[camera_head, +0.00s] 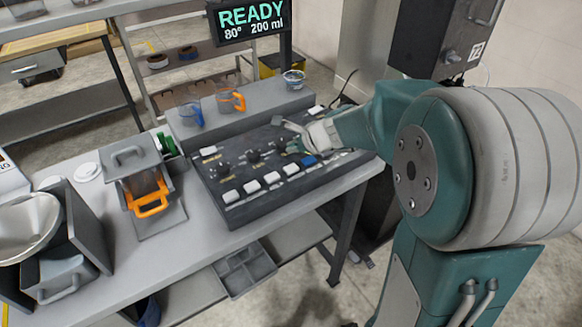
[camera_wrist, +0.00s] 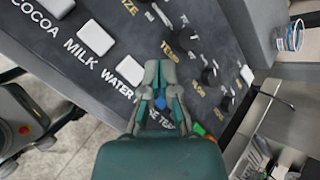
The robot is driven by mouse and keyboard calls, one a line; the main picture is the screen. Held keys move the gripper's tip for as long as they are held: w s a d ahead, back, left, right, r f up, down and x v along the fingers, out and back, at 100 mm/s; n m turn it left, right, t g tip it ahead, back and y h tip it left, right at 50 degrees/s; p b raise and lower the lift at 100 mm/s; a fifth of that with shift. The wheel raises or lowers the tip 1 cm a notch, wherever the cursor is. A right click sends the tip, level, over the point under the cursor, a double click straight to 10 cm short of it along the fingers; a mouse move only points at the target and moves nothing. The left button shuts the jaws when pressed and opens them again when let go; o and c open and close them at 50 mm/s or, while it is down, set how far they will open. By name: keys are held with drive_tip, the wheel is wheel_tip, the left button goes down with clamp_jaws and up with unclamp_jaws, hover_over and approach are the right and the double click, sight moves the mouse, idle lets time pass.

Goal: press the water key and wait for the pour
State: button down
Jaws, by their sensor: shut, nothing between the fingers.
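The dark dispenser panel (camera_head: 240,205) carries a row of keys. The label WATER shows in the wrist view next to a white key (camera_wrist: 125,70), just left of my gripper. A blue key (camera_wrist: 160,102) lies beneath my fingers and is partly covered by them; it also shows in the head view (camera_head: 308,160). My gripper (camera_wrist: 162,72) is shut and empty, pointing down over the panel; in the head view my gripper (camera_head: 292,140) is above the keys' right half. Whether the fingertips touch a key cannot be told. The display (camera_head: 250,20) reads READY, 80°, 200 ml.
A blue cup (camera_head: 190,114), an orange mug (camera_head: 230,100) and a clear cup (camera_head: 293,79) stand on the ledge behind the panel. Black knobs (camera_head: 222,170) rise from the panel.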

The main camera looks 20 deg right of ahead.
sight(288, 165)
drive_tip(key=shift+f, duration=2)
drive_tip(key=shift+f, duration=0.15)
drive_tip(key=shift+f, duration=0.2)
drive_tip(key=shift+s+f, duration=0.1)
drive_tip(key=shift+f, duration=0.35)
idle(0.5)
drive_tip(key=shift+r, duration=0.9)
drive_tip(key=shift+r, duration=2.5)
